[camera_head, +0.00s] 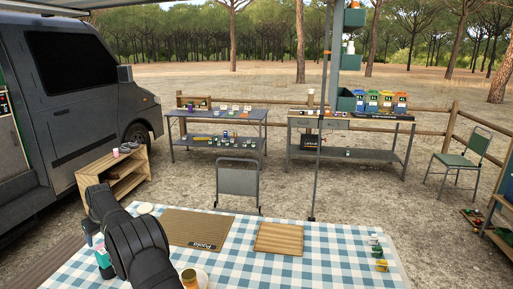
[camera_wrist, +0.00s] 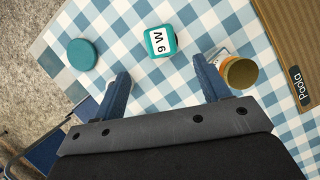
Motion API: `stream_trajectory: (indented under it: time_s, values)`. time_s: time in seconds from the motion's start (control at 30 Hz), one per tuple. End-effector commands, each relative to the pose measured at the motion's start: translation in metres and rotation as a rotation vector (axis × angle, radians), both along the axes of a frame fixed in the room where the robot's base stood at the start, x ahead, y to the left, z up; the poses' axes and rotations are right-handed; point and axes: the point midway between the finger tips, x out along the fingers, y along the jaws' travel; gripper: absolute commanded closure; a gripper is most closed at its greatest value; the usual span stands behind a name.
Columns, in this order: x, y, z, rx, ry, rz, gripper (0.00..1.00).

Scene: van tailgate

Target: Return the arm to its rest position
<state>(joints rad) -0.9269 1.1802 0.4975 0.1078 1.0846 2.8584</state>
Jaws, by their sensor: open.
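My gripper (camera_wrist: 163,88) shows in the wrist view with its two blue fingers spread apart and nothing between them. It is over the checked tablecloth. A teal-lidded container marked "6 W" (camera_wrist: 160,41) stands beyond the fingertips. A jar with a brown-gold lid (camera_wrist: 240,73) is close beside the right finger; I cannot tell whether they touch. A round teal lid or disc (camera_wrist: 81,53) lies to the left. In the head view my dark arm reaches down over the table's front left, and the fingers are hidden behind it.
The checked table (camera_head: 330,262) holds a brown mat marked "Paola" (camera_head: 195,228), a slatted wooden board (camera_head: 279,238) and small green and yellow items (camera_head: 379,255) at the right. A grey chair (camera_head: 238,184) stands behind it.

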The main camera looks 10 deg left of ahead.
Motion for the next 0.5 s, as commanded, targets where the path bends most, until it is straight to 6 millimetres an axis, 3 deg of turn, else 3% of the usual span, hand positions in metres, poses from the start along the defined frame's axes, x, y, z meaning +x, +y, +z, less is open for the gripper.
stream_trajectory:
  time_s: [0.03, 0.1, 0.5]
  values:
    - [-0.001, -0.003, 0.007, 0.001, 0.0, 0.0, 0.31]
    - [0.001, 0.003, -0.012, -0.003, 0.002, 0.0, 0.31]
    - [0.01, 0.024, -0.066, -0.001, 0.0, 0.0, 0.31]
